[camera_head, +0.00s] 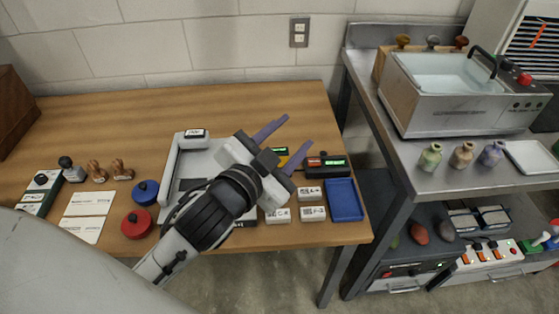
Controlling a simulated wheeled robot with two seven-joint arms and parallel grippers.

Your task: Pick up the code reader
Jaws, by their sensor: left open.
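A small dark device with a red part and a lit green display (328,162) lies on the wooden table, just right of my left gripper (298,130). A yellow device with a green display (281,151) shows partly between the gripper's fingers; the rest is hidden. I cannot tell for certain which of the two is the code reader. My left gripper is open, its two purple fingers spread and pointing to the upper right, with nothing held. It is above the table, over these devices; its height is hard to judge. My right gripper is not in view.
A blue tray (345,200) and several white labelled boxes (313,213) lie near the table's front right. A grey-white tray-like stand (168,170) is partly under my arm. Blue (145,192) and red (136,223) round items lie left. The table's back is clear. A metal bench (430,185) stands right.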

